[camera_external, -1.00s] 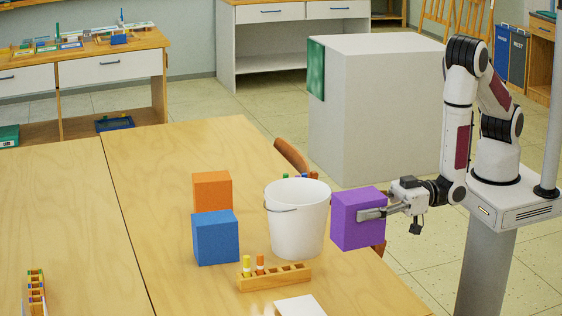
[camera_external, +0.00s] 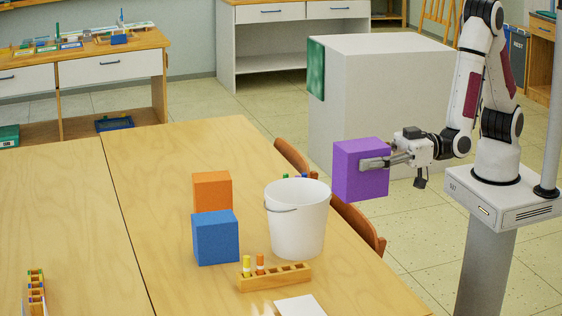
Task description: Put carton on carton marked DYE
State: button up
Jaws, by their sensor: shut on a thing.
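My gripper (camera_external: 372,163) is shut on a purple carton (camera_external: 352,182). It holds the carton in the air, to the right of the white bucket and above the chairs at the table's right edge. A blue carton (camera_external: 217,241) stands on the table, left of the bucket. An orange carton (camera_external: 212,188) stands just behind the blue one and is partly hidden by it. No DYE marking can be read on any carton from this view.
A white bucket (camera_external: 297,228) stands between the held carton and the two table cartons. A wooden marker rack (camera_external: 273,279) and white paper (camera_external: 300,305) lie in front. Brown chairs (camera_external: 362,227) line the table's right edge. The table (camera_external: 160,170) is clear behind the orange carton.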

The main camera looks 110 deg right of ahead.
jog(key=shift+r, duration=0.8)
jog(key=shift+w+d+r, duration=0.1)
jog(key=shift+w+d, duration=0.05)
jog(key=shift+w, duration=0.1)
jog(key=w+d+m+h, duration=0.1)
jog(key=w+d+h, duration=0.1)
jog(key=w+d, duration=0.8)
jog(key=w+d+m+h, duration=0.1)
jog(key=w+d+h, duration=0.1)
jog(key=w+d, duration=0.9)
jog(key=d+m+g+h, duration=0.1)
jog(key=d+m+h, duration=0.25)
jog(key=d, duration=2.75)
jog(key=shift+n, duration=0.25)
jog(key=shift+w+a+f, duration=0.1)
jog(key=shift+w+f, duration=0.05)
jog(key=shift+f, duration=1.1)
jog(key=shift+w+a+f, duration=0.1)
jog(key=shift+f, duration=1.15)
